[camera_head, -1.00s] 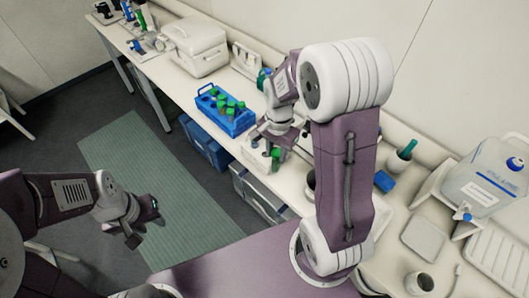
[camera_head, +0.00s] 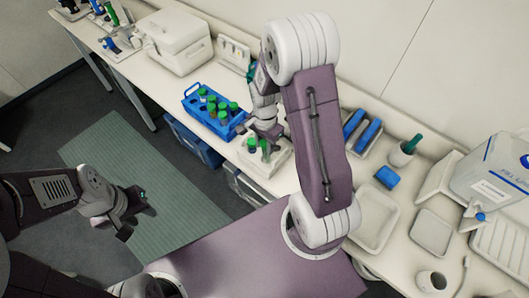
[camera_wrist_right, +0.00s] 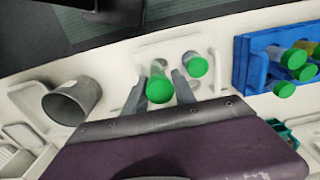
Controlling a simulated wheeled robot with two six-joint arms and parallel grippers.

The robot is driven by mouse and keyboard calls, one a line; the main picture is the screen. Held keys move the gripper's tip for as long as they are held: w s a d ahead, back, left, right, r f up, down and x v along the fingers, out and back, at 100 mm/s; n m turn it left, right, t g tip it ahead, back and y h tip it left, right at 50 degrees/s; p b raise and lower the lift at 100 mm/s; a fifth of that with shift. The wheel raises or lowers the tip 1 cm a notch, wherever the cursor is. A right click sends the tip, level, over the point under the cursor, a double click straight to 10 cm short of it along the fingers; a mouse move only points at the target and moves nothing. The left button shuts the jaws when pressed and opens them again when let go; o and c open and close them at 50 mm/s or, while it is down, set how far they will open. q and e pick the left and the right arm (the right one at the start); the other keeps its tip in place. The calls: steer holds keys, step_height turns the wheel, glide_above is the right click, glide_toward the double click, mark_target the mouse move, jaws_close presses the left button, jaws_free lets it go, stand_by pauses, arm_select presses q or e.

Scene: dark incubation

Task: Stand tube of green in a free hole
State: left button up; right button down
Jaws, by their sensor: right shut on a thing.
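My right gripper (camera_wrist_right: 166,88) is shut on a green-capped tube (camera_wrist_right: 160,90), which shows end-on between the fingers in the right wrist view. In the head view the right gripper (camera_head: 264,134) is low over a white holder or tray (camera_head: 268,165), with the held tube (camera_head: 265,147) below it. A second green-capped tube (camera_head: 250,144) is beside it, towards the blue rack (camera_head: 228,131). The rack holds several green-capped tubes; some holes look empty. The held tube's lower end and contents are hidden. My left gripper (camera_head: 132,206) is over the floor; its jaws are unclear.
A white box (camera_head: 178,42) stands beyond the rack. A grey cup (camera_wrist_right: 72,100) is left of the gripper in the wrist view. Blue items (camera_head: 362,130), a pot with a green item (camera_head: 402,155) and white trays (camera_head: 432,232) lie to the right. A wall runs behind the bench.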

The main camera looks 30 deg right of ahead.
mark_target(265, 152)
steer(key=shift+a+f, duration=0.1)
steer(key=shift+f, duration=0.5)
steer(key=f, duration=0.2)
steer(key=shift+s+f, duration=0.25)
steer(key=shift+f, duration=0.15)
steer(key=shift+w+d+f, duration=0.1)
steer(key=shift+d+f, duration=0.15)
steer(key=shift+f, duration=0.05)
steer(key=shift+w+f, duration=0.1)
steer(key=shift+w, duration=0.2)
steer(key=shift+s+a+f, duration=0.15)
steer(key=shift+s+f, duration=0.05)
steer(key=shift+w+f, duration=0.1)
steer(key=shift+f, duration=0.2)
steer(key=c, duration=1.3)
jaws_free()
